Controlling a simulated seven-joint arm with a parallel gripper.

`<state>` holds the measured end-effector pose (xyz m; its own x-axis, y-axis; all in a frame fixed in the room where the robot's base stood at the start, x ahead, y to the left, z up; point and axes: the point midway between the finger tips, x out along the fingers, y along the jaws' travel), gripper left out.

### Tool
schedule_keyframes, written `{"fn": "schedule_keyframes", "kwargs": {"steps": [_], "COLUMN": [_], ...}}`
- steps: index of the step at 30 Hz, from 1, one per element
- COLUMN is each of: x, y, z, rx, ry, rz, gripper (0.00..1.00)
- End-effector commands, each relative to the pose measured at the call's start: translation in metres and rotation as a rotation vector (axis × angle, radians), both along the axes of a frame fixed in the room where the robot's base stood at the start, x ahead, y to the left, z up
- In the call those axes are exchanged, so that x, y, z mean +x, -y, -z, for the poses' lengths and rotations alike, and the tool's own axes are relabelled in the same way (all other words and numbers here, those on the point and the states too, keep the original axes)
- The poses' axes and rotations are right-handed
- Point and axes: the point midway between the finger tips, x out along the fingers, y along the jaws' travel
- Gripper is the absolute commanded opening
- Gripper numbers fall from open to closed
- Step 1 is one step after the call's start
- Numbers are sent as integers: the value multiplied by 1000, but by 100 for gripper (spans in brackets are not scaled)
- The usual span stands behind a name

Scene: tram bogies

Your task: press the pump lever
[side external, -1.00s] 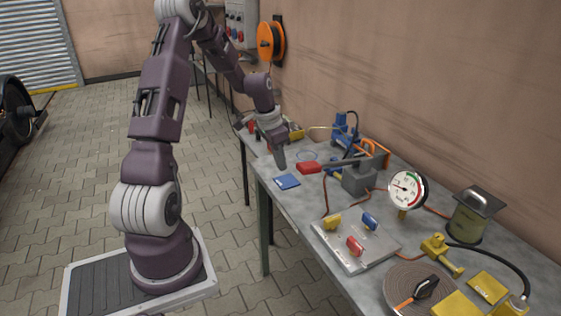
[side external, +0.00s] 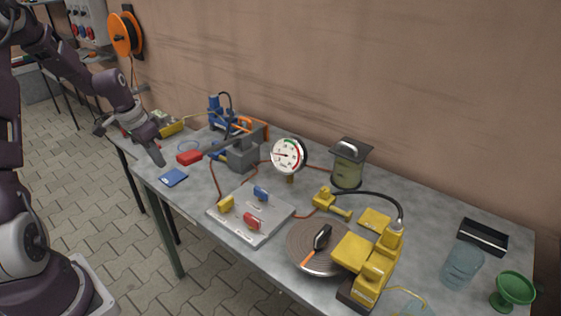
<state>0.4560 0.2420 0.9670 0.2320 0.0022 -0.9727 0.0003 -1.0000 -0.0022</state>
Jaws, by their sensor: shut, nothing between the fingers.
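The pump lever (side external: 214,149) is a dark bar that ends in a red grip (side external: 189,158), low over the bench at the left. It runs to the grey pump block (side external: 243,154). My gripper (side external: 160,162) is shut and empty, with its fingers pointing down just left of the red grip. It looks apart from the grip, though the exact gap and height are hard to judge from here. A pressure gauge (side external: 287,156) with a white face stands right of the pump block.
A blue pad (side external: 173,177) lies near my fingertips. A plate with coloured switches (side external: 252,213) is in front of the gauge. Behind the lever stand a blue device (side external: 215,113) and an orange frame (side external: 262,128). Yellow equipment (side external: 368,262) crowds the right.

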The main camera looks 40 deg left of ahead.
Motion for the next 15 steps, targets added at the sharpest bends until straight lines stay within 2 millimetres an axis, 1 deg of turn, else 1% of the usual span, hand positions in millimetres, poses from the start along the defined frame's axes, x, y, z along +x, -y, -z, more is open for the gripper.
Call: {"fn": "schedule_keyframes", "kwargs": {"steps": [8, 10, 11, 13, 14, 15], "x": [0, 3, 6, 22, 30, 41], "y": [0, -1, -2, -7, -9, -9], "z": [0, -3, -7, -27, -39, -57], "rx": [0, 2, 3, 10, 11, 12], "ry": [0, 1, 0, 0, 0, 0], "rz": [0, 1, 1, 0, -1, -2], "gripper": [0, 0, 0, 0, 0, 0]}}
